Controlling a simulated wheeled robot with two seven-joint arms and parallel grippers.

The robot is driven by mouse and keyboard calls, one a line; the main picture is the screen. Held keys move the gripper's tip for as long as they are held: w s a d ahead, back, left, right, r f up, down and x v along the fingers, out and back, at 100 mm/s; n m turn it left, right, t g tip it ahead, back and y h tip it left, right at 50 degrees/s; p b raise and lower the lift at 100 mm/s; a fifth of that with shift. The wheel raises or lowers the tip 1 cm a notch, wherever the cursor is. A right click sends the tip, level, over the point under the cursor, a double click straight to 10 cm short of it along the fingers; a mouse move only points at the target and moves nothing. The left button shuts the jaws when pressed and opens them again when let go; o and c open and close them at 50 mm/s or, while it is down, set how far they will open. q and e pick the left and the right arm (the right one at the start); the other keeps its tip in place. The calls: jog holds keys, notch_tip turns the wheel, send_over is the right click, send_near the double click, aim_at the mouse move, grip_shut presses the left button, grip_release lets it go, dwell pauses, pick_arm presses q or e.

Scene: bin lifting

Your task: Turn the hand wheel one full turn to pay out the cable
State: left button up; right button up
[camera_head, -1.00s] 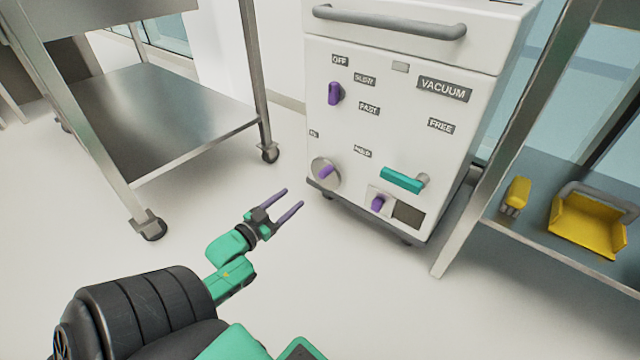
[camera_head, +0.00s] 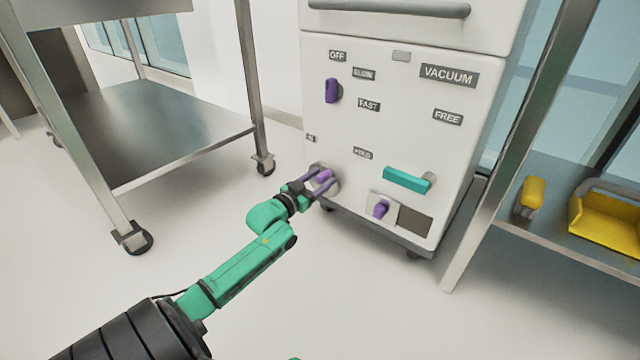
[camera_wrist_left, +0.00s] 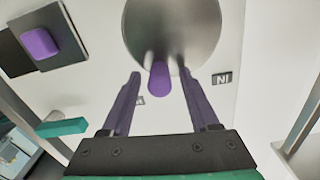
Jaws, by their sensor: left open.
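The hand wheel is a round grey metal disc (camera_head: 333,172) with a purple handle (camera_head: 323,176), low on the left of the white cabinet's front. In the left wrist view the disc (camera_wrist_left: 178,25) fills the top middle, and its purple handle (camera_wrist_left: 158,79) sticks out toward me. My left gripper (camera_head: 325,180) is at the wheel. Its two purple fingers are open, one on each side of the handle, with a gap visible on both sides in the left wrist view (camera_wrist_left: 159,80). No cable shows. My right gripper is out of view.
The white cabinet (camera_head: 400,140) also carries a purple knob (camera_head: 332,90), a teal lever (camera_head: 406,180) and a lower purple knob (camera_head: 381,209). A steel trolley (camera_head: 160,120) stands left. A shelf at right holds yellow items (camera_head: 608,226). The floor between is clear.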

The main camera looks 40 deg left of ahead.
pick_arm(q)
jog(key=shift+c, duration=0.3)
grip_shut()
jog(key=shift+a+r+n+p, duration=0.25)
jog(key=shift+n+p, duration=0.35)
jog(key=shift+p, duration=0.4)
jog(key=shift+a+r+n+p, duration=0.15)
jog(key=shift+a+n+p, duration=0.1)
jog(key=shift+n+p, duration=0.4)
jog(key=shift+a+n+p, duration=0.4)
jog(key=shift+n+p, duration=0.2)
jog(key=shift+n, duration=0.25)
jog(key=shift+a+n, duration=0.3)
jog(key=shift+n, duration=0.5)
